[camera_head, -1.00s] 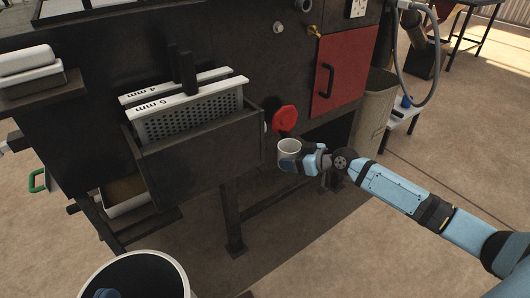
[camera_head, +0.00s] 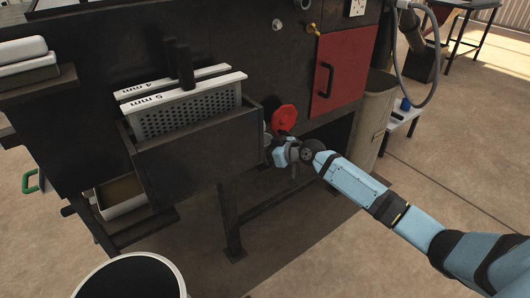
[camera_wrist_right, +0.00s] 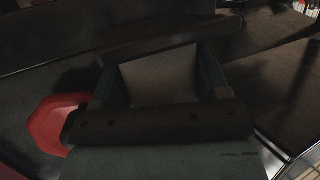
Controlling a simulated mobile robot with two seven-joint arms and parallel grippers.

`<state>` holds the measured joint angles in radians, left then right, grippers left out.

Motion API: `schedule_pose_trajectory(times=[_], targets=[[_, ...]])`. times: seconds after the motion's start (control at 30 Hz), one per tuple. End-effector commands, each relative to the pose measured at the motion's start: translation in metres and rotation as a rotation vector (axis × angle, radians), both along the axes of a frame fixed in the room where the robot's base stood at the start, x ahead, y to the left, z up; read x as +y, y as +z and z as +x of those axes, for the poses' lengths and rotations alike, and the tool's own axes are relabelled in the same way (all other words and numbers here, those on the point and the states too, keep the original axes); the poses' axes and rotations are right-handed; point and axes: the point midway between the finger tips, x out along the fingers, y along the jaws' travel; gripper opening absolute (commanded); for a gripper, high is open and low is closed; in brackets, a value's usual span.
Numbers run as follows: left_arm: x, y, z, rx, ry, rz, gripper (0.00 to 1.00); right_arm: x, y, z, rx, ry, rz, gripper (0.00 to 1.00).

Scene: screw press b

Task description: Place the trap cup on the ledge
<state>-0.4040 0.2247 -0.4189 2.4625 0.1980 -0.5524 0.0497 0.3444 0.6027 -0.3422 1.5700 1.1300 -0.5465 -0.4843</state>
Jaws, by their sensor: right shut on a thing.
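The trap cup (camera_wrist_right: 160,78) shows in the wrist view as a pale grey-brown shape between the two fingers of my right gripper (camera_wrist_right: 162,84). In the head view the gripper (camera_head: 272,152) is beside the right end of the dark screen box, under the dark machine panel. The cup is almost wholly hidden there by the gripper and the box. My right gripper is shut on the cup. The ledge cannot be clearly made out. My left gripper is not in view.
A red knob (camera_head: 284,118) is close above the gripper; it also shows in the wrist view (camera_wrist_right: 54,124). The dark box (camera_head: 200,158) holds perforated screens (camera_head: 190,112). A red door (camera_head: 338,70) is to the right. A bucket (camera_head: 176,270) stands at the lower left.

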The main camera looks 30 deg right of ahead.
Motion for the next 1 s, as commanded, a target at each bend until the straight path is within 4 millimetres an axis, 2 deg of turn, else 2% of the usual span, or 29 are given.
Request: schedule_pose_trajectory(times=[0.1,0.13,0.17,0.47,0.57,1.0], targets=[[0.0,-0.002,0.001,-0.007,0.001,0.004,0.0,0.0,-0.004,0.0,0.0,0.0,0.0,0.45],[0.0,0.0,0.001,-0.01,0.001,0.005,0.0,0.0,-0.002,0.0,0.0,0.0,0.0,0.76],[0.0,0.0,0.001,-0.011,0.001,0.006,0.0,0.0,-0.002,0.0,0.0,0.0,0.0,0.79],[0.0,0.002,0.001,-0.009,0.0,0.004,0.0,0.0,0.001,0.0,0.0,0.0,0.001,0.79],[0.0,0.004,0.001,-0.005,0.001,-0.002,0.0,-0.004,0.004,-0.007,0.001,0.0,-0.001,0.79],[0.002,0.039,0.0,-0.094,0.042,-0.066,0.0,-0.045,0.034,-0.079,0.002,0.001,-0.002,0.79]])
